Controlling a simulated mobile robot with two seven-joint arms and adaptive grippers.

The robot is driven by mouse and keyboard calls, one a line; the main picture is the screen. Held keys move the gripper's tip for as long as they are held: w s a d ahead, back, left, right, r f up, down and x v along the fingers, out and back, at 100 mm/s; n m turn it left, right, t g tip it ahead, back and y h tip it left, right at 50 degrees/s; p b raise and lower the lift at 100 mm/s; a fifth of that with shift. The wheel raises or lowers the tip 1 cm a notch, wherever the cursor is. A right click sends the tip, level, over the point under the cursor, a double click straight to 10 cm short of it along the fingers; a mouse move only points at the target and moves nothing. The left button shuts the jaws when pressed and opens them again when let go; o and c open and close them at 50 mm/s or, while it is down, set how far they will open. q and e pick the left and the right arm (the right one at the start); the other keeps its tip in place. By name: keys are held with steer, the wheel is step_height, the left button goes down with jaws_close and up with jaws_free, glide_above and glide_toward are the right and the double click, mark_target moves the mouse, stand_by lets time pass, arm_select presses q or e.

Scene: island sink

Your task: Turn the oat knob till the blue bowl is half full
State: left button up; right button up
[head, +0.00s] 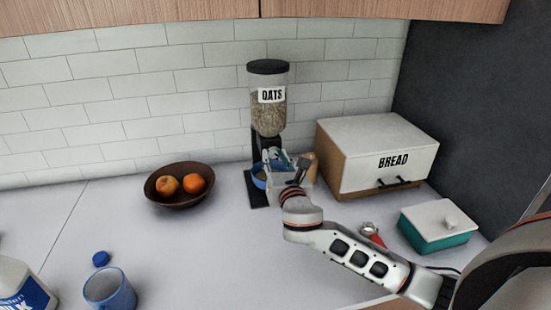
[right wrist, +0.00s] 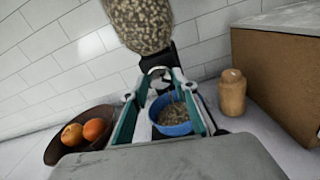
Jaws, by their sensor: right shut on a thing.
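The oat dispenser (head: 268,100) is a clear canister labelled OATS with a black lid, on a black stand by the wall. Its canister (right wrist: 140,22) also shows in the right wrist view, with oats inside. My right gripper (head: 279,160) is at the front of the dispenser, below the canister. In the right wrist view its fingers (right wrist: 158,80) are shut on the knob (right wrist: 157,71), which they partly hide. The blue bowl (head: 259,181) stands below, partly hidden by the gripper. In the right wrist view the bowl (right wrist: 174,129) holds oats below its rim. My left gripper is out of view.
A wooden bowl (head: 163,201) with orange fruit stands left. A BREAD box (head: 344,182), a teal box with white lid (head: 432,239) and a small wooden jar (right wrist: 232,95) stand right. A blue mug (head: 109,293) and a milk bottle (head: 18,283) are front left.

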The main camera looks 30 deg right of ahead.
steer(key=m, duration=0.5)
steer(key=shift+m, duration=0.4)
steer(key=m, duration=0.5)
steer(key=shift+m, duration=0.3)
steer(key=o, duration=1.1)
steer(key=v, duration=1.2)
